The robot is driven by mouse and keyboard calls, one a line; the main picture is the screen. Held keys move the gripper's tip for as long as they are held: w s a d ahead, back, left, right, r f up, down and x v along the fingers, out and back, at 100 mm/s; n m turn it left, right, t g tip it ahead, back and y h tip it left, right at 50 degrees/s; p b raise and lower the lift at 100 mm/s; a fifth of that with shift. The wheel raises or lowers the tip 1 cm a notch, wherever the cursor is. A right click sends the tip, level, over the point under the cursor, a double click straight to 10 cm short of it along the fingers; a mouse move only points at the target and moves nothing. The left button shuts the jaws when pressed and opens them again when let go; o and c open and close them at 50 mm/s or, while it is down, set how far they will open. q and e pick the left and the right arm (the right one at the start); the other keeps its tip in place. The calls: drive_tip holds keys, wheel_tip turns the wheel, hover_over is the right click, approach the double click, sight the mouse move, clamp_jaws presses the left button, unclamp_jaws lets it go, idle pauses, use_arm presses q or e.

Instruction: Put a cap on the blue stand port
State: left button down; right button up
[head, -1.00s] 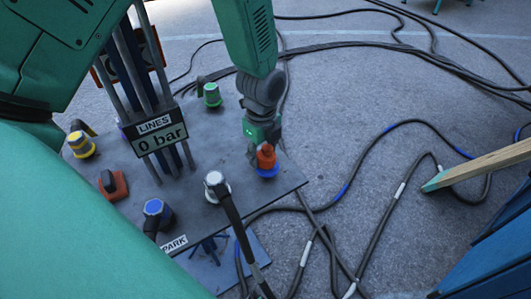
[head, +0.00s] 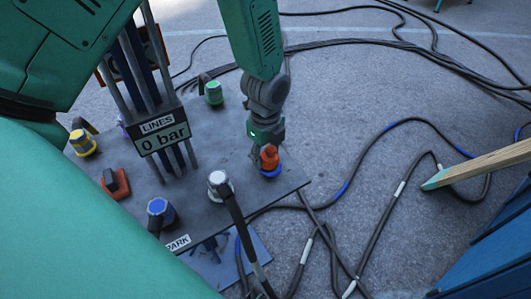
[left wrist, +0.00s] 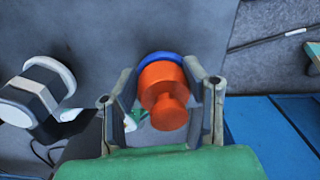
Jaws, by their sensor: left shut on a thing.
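An orange cap (head: 269,158) stands at the right corner of the grey stand plate (head: 215,125), at a port with a blue ring (head: 271,171) around its base. My left gripper (head: 268,150) reaches down from above and is shut on the orange cap. In the left wrist view the orange cap (left wrist: 162,95) sits between the two fingers, with the blue ring (left wrist: 160,56) just behind it. The cap looks upright and seems to be at the ring; whether it is fully seated I cannot tell. My right gripper is not in view.
Cables (head: 400,190) cross the floor.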

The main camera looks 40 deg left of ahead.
use_arm(q)
drive_tip(key=shift+d+f, duration=0.1)
drive_tip(key=shift+f, duration=0.1)
drive_tip(key=c, duration=0.8)
unclamp_jaws()
drive_tip(key=shift+c, duration=0.2)
drive_tip(key=shift+r, duration=0.1)
wheel_tip(320, 180, up, 12)
drive_tip(key=shift+f, duration=0.1)
